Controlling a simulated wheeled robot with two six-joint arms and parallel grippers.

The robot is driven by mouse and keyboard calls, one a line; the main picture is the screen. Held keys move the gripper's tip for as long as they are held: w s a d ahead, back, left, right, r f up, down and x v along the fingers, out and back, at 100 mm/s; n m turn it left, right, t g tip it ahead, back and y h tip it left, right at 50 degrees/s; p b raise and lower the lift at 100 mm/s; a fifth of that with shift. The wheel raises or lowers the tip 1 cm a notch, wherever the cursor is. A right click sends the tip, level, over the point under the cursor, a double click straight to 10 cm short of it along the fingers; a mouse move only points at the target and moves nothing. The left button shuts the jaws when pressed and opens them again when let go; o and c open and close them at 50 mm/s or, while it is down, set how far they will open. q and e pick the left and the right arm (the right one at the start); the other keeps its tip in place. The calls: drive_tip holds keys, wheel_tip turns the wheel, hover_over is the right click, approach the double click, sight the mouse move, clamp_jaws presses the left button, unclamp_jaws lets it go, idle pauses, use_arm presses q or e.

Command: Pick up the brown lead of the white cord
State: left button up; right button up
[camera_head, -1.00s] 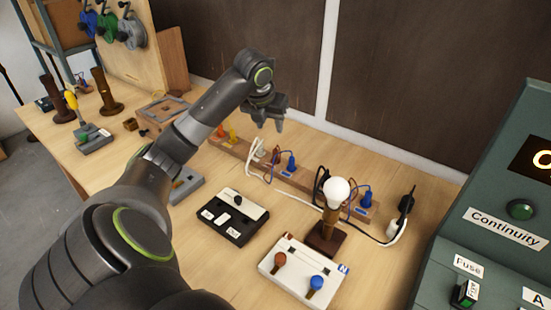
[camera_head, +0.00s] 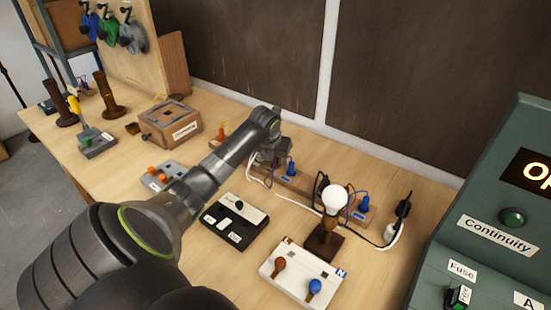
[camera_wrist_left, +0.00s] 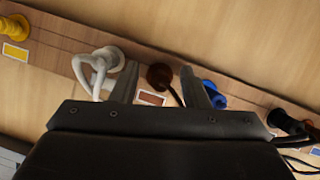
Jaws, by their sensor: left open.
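My left gripper (camera_head: 266,160) is over the wooden rail behind the lamp in the head view, with its fingertips hard to see. In the left wrist view the gripper (camera_wrist_left: 160,69) is open. The brown lead (camera_wrist_left: 161,78) shows as a brown peg with a dark wire, in the gap between the two fingers. I cannot tell whether either finger touches it. The white cord's plug-like end (camera_wrist_left: 103,64) is just left of the left finger, and a blue lead (camera_wrist_left: 213,95) is partly behind the right finger. The white cord (camera_head: 257,184) loops down in front of the rail.
The rail (camera_wrist_left: 50,40) also holds a yellow peg (camera_wrist_left: 14,26) and a black peg (camera_wrist_left: 284,121). A lamp with a white bulb (camera_head: 334,198), a black switch box (camera_head: 232,222) and a white terminal block (camera_head: 300,272) stand in front. A green tester (camera_head: 500,200) stands at the right.

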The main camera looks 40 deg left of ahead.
use_arm(q)
drive_tip(key=shift+w+f, duration=0.1)
drive_tip(key=shift+f, duration=0.15)
clamp_jaws()
